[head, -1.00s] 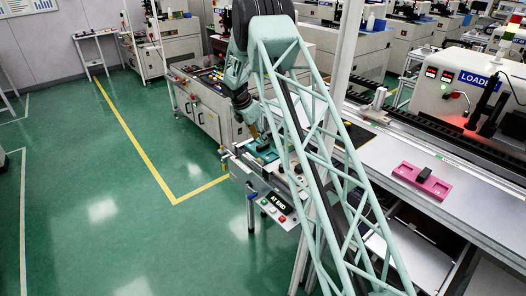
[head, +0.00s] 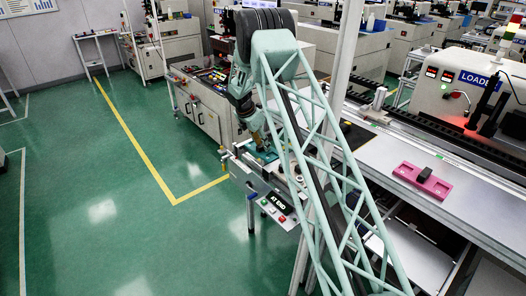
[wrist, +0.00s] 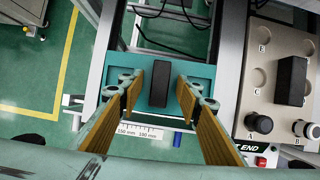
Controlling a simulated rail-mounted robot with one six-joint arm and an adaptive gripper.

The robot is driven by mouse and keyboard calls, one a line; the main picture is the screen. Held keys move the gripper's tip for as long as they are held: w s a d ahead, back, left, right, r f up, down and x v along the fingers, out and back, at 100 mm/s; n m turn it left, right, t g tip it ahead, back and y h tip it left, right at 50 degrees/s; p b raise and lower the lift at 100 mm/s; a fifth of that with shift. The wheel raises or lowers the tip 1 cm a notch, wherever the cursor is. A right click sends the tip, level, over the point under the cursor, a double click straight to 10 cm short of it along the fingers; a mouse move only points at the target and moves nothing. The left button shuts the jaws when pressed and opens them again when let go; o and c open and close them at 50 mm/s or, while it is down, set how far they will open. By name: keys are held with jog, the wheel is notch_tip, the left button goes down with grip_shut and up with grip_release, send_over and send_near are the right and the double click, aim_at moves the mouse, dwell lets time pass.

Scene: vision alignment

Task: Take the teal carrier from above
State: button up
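The teal carrier (wrist: 146,100) lies below my gripper in the wrist view, with an upright black block (wrist: 172,82) on its middle. My gripper (wrist: 160,92) is open, with one ribbed yellow finger on each side of the black block. The right finger looks closer to the block than the left; I see no clear contact. In the head view my gripper (head: 259,138) is just above the teal carrier (head: 266,156), which is partly hidden by my arm.
A beige plate (wrist: 262,75) with lettered recesses, another black block and knobs stands right of the carrier. A ruler strip (wrist: 140,130) lies in front. A pink carrier (head: 422,181) rests on the bench at right. An "AT END" panel (head: 276,202) faces the front.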

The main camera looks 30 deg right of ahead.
jog(key=shift+c, duration=0.7)
jog(key=c, duration=0.9)
jog(key=shift+c, duration=0.2)
jog(key=shift+r, duration=0.2)
notch_tip(320, 180, up, 10)
jog(key=shift+f+p, duration=0.15)
jog(key=shift+p, duration=0.3)
